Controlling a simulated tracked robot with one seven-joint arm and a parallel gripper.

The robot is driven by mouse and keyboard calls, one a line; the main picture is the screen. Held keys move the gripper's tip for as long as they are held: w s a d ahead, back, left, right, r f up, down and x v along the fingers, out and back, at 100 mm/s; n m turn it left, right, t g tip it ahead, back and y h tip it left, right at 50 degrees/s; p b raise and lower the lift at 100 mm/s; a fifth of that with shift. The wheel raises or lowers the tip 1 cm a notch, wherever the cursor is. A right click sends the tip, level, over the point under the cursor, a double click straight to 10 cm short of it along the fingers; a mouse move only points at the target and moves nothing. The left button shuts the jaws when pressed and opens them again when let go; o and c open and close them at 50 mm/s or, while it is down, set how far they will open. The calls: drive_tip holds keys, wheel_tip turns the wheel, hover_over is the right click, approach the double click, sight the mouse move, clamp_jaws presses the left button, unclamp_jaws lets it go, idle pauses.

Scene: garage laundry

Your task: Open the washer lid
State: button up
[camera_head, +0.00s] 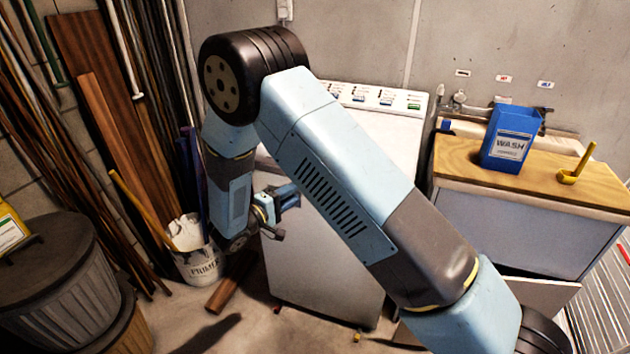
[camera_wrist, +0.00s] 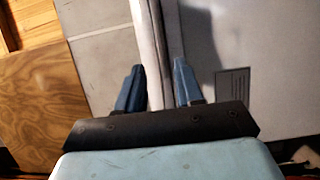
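The white washer (camera_head: 325,262) stands against the back wall, its control panel (camera_head: 385,98) at the rear. My arm crosses in front of it and hides most of its top, so I cannot tell how the lid stands. My gripper (camera_head: 292,195) is at the washer's upper front, left of centre. In the wrist view, my gripper (camera_wrist: 160,85) has its two blue fingers spread apart. A pale edge of the washer (camera_wrist: 152,40) runs up from the gap between them. I cannot tell whether the fingers touch it.
A wooden-topped cabinet (camera_head: 465,165) with a blue WASH box (camera_head: 508,140) and a yellow scoop (camera_head: 572,176) stands right of the washer. A primer bucket (camera_head: 198,262) and leaning planks (camera_head: 110,140) are on the left, with a lidded bin (camera_head: 60,290) nearer.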

drive_tip(key=x, duration=1)
drive_tip(key=shift+d, duration=0.2)
drive_tip(key=shift+w, duration=0.15)
drive_tip(key=shift+c, duration=0.3)
drive_tip(key=c, duration=0.6)
clamp_jaws()
drive_tip(key=shift+f, duration=0.1)
